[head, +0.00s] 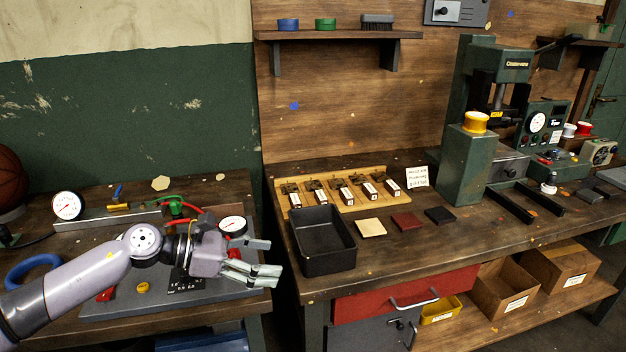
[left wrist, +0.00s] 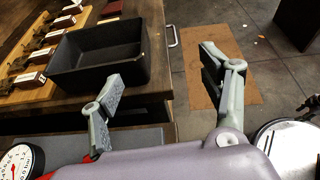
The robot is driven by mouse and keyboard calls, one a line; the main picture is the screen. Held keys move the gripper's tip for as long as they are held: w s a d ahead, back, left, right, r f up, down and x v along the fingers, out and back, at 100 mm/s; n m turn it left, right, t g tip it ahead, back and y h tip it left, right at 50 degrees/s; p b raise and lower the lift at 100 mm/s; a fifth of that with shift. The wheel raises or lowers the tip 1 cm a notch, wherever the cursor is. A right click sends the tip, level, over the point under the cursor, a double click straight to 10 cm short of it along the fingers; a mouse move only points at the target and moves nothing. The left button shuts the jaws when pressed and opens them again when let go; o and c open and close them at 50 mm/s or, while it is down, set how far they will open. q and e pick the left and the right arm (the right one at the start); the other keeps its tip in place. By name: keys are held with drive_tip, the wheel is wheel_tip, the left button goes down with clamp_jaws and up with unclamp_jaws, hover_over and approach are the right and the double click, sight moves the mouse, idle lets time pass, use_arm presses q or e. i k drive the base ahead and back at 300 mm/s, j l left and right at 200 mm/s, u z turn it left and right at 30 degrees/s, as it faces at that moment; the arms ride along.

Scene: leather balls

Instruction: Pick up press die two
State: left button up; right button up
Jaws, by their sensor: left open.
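Several press dies stand in a row on a wooden rack (head: 345,205) at the back of the right bench. Each has a dark metal top and a pale label with a dark red edge. The labels are too small to read, so I cannot tell which die (head: 321,197) is number two. The dies also show at the upper left of the left wrist view (left wrist: 42,54). My left gripper (head: 268,258) is open and empty above the left bench's right edge, left of and in front of the rack. My right gripper is not in view.
A black open bin (head: 325,262) stands between my left gripper and the rack. Cream, red and black squares (head: 406,221) lie right of it. A green press (head: 465,165) stands farther right. A gap separates the two benches. The bench front beyond the bin is clear.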

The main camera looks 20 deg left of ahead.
sight(315, 186)
drive_tip(key=i+j, duration=0.35)
drive_tip(key=i, duration=0.15)
drive_tip(key=i+j, duration=0.4)
drive_tip(key=i, duration=0.05)
